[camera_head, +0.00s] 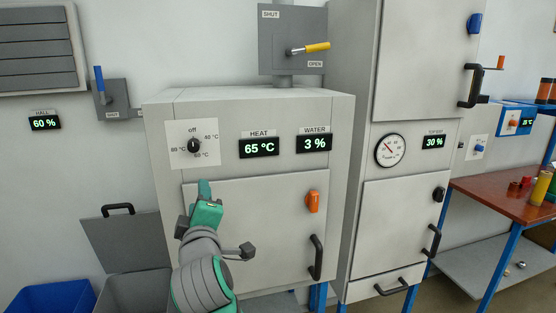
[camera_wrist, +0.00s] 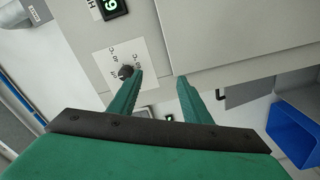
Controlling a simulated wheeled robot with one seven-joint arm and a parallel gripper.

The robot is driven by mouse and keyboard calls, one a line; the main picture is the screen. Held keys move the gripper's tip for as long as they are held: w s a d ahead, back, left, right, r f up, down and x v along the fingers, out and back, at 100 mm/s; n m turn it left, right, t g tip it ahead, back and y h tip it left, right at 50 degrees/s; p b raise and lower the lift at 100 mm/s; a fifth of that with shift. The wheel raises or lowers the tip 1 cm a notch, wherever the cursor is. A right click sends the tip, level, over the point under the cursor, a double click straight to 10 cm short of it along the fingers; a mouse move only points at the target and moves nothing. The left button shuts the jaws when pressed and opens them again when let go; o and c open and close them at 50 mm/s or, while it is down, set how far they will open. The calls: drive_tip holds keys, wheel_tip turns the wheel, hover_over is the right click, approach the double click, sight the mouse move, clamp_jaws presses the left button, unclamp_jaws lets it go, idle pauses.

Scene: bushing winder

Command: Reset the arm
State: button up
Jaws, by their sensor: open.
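My green gripper (camera_head: 204,191) is raised in front of the cabinet (camera_head: 250,110), just below its dial. In the wrist view my gripper (camera_wrist: 157,80) shows two fingers spread apart with nothing between them. The black dial (camera_head: 194,146) sits on a white plate with temperature marks; it also shows in the wrist view (camera_wrist: 126,71), close beside the left fingertip. I cannot tell whether that finger touches it. My grey arm rises from the bottom of the head view and covers part of the cabinet door (camera_head: 270,220).
The door has an orange latch (camera_head: 313,201) and a black handle (camera_head: 316,257). Displays read HEAT 65 °C (camera_head: 259,147) and WATER 3 % (camera_head: 314,143). A yellow lever (camera_head: 317,47) is above. A blue bin (camera_head: 50,297) stands lower left; a red-brown table (camera_head: 500,197) stands right.

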drive_tip(key=s+d+f+m, duration=0.2)
drive_tip(key=f+m, duration=0.1)
drive_tip(key=f, duration=0.7)
drive_tip(key=s+d+f+m, duration=0.2)
drive_tip(key=f+m, duration=0.1)
drive_tip(key=f, duration=0.7)
drive_tip(key=s+d+f+m+h, duration=0.1)
drive_tip(key=s+d+f+m, duration=0.1)
drive_tip(key=s+f, duration=0.4)
drive_tip(key=s+d+f+m+h, duration=0.1)
drive_tip(key=s+d+f+m, duration=0.15)
drive_tip(key=f, duration=0.55)
drive_tip(key=s+d+f+m+h, duration=0.1)
drive_tip(key=s+d+f+m, duration=0.1)
drive_tip(key=s, duration=0.9)
drive_tip(key=s+d+f+m+g+h, duration=0.1)
drive_tip(key=s+d+f, duration=0.3)
drive_tip(key=s, duration=0.8)
drive_tip(key=s+d+f+m+g+h, duration=0.1)
drive_tip(key=s+d+f+m, duration=0.2)
drive_tip(key=s, duration=0.8)
drive_tip(key=shift+s+d+f+h, duration=0.25)
drive_tip(key=shift+s+d+h, duration=0.1)
drive_tip(key=shift+d, duration=0.6)
